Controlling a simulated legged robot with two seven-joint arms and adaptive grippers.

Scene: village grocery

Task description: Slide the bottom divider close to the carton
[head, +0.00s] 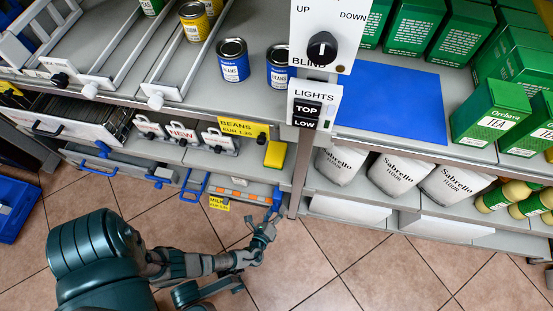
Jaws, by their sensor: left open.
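My left gripper (266,226) is open in front of the bottom shelf. It is just below a blue upright handle (277,197) at the shelf's right end. This handle looks like the front of a bottom divider. I cannot tell whether the fingers touch it. A white and orange item (238,182), perhaps the carton lying down, is left of the handle with a gap between them. Another blue divider frame (194,186) stands further left. The shelf above hides the rear of the bottom shelf. My right gripper is not in view.
A yellow milk label (219,203) hangs on the bottom shelf edge. A post (299,175) stands close right of the handle. Above are a beans label (243,130), a yellow block (275,154) and blue cans (233,60). The tiled floor (330,260) in front is clear.

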